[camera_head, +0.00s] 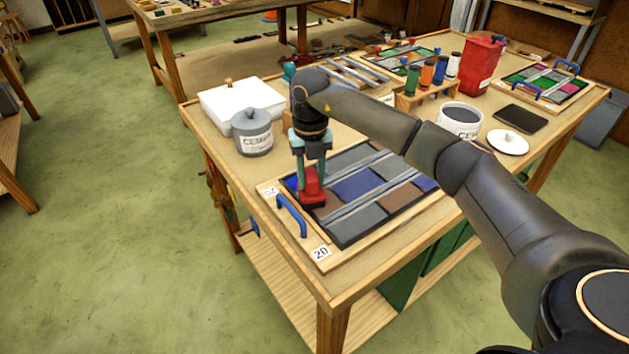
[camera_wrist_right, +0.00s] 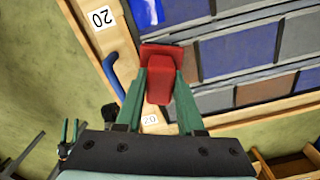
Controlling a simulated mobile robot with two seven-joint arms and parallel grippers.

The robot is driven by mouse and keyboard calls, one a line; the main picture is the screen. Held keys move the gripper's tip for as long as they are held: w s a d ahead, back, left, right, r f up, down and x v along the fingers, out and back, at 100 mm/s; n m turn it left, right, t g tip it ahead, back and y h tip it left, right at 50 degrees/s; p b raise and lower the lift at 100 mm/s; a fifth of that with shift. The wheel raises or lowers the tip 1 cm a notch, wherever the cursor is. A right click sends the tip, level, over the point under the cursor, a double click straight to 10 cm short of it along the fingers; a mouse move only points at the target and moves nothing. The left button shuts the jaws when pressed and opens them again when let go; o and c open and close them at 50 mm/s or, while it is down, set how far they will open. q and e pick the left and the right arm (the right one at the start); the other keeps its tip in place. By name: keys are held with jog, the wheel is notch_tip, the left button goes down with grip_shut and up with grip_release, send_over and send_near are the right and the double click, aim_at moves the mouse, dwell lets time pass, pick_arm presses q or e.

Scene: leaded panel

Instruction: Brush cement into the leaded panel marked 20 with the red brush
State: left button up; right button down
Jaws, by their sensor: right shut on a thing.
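The leaded panel (camera_head: 372,215) with grey, blue and brown panes lies flat on a wooden board at the table's front corner. Labels marked 20 (camera_head: 320,252) sit on the board, and one also shows in the right wrist view (camera_wrist_right: 102,18). My right gripper (camera_head: 312,168) points down over the panel's left end, shut on the red brush (camera_head: 312,192). The brush is at the panel's left edge; it also shows in the right wrist view (camera_wrist_right: 158,72). Whether its bristles touch the panes is hidden. My left gripper is not in view.
A blue handle (camera_head: 291,216) stands up at the board's left end. A lidded grey cement pot (camera_head: 252,132) and white box (camera_head: 240,103) stand behind. An open cement tub (camera_head: 460,120), white lid (camera_head: 507,142), bottle rack (camera_head: 425,97) and red container (camera_head: 482,66) stand farther right.

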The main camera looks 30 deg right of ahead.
jog(key=shift+w+a+b, duration=0.1)
jog(key=shift+w+b, duration=0.3)
jog(key=shift+w, duration=1)
jog(key=shift+w, duration=0.15)
jog(key=shift+w+a+f+b, duration=0.1)
jog(key=shift+w+b, duration=0.3)
jog(key=shift+w, duration=0.9)
jog(key=shift+w+a+b, duration=0.15)
jog(key=shift+w+b, duration=0.45)
jog(key=shift+w, duration=0.75)
